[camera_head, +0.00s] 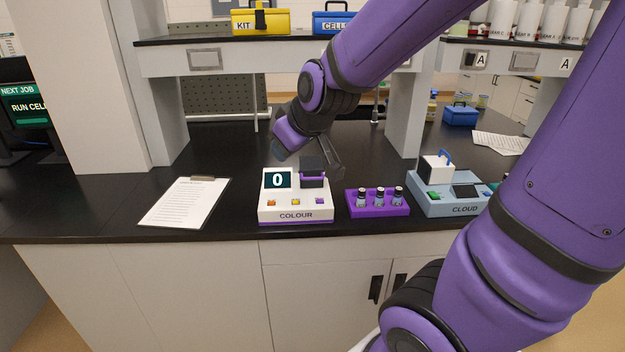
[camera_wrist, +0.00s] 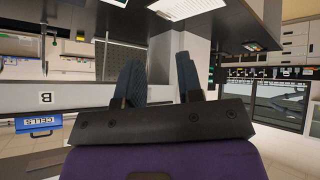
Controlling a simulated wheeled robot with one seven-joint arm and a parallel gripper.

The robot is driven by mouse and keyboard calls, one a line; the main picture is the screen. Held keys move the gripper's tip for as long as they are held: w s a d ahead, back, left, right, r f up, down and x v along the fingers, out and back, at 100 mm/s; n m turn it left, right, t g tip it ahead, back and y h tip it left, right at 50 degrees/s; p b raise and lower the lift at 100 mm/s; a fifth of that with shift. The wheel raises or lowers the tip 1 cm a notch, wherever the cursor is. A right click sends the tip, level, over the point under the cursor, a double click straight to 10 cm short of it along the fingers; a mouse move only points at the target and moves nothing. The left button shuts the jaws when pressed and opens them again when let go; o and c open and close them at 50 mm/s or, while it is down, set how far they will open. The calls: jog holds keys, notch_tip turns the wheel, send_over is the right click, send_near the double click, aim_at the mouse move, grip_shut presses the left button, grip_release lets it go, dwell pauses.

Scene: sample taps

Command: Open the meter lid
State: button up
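The white COLOUR meter (camera_head: 295,208) stands on the black bench, with a lit display (camera_head: 277,180) showing 0 and a row of small coloured buttons. Its dark lid (camera_head: 312,181), edged in purple, sits at the meter's top right and looks down, though my gripper is close to it in this view. My gripper (camera_head: 336,160) is just behind and above the lid, partly overlapped with it. In the wrist view my gripper (camera_wrist: 160,78) has its two dark fingers apart with nothing between them. The meter is not clearly seen there.
A purple rack (camera_head: 377,209) with three vials stands right of the meter. The blue CLOUD meter (camera_head: 440,205) is farther right. A clipboard (camera_head: 187,203) lies to the left. A shelf (camera_head: 240,60) with yellow and blue boxes spans above. Bench between clipboard and meter is clear.

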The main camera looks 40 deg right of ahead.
jog(key=w+d+f+n+t+h, duration=0.1)
jog(key=w+d+f+h, duration=0.15)
jog(key=w+f, duration=0.3)
jog(key=n+t+h, duration=0.4)
jog(key=n+h, duration=0.2)
jog(key=n, duration=0.1)
send_near(313, 178)
jog(key=x, duration=1)
jog(key=shift+w+f, duration=0.15)
jog(key=shift+w, duration=0.1)
jog(key=shift+c, duration=0.3)
grip_shut()
